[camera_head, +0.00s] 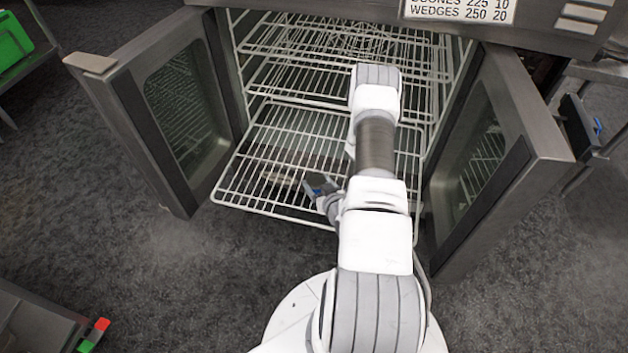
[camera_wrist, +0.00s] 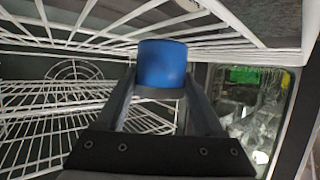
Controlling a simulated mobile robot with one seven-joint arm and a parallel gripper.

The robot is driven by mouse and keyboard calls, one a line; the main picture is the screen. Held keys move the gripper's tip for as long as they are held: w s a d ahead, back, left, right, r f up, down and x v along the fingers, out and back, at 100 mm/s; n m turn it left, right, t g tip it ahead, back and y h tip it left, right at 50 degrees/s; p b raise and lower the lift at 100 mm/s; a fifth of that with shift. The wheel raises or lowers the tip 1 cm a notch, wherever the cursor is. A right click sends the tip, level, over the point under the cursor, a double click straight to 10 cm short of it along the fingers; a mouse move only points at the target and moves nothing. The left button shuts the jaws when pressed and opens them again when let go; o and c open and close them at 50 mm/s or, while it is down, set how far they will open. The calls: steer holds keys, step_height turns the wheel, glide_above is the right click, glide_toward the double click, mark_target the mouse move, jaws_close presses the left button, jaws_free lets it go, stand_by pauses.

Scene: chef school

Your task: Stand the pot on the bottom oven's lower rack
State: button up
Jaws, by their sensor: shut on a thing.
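My gripper (camera_head: 325,187) is shut on a blue, round-sided pot (camera_wrist: 162,63), which shows between the two fingers in the wrist view. I cannot tell whether the pot touches the rack. My arm hides the right part of the rack.
The oven's left door (camera_head: 165,110) and right door (camera_head: 500,150) stand open on both sides. More wire racks (camera_head: 290,80) sit above and behind the lower one. A green crate (camera_head: 12,40) is on a shelf at far left. Grey carpet is free in front.

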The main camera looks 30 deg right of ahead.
steer(key=shift+f, duration=0.25)
steer(key=shift+f, duration=0.15)
steer(key=o, duration=1.5)
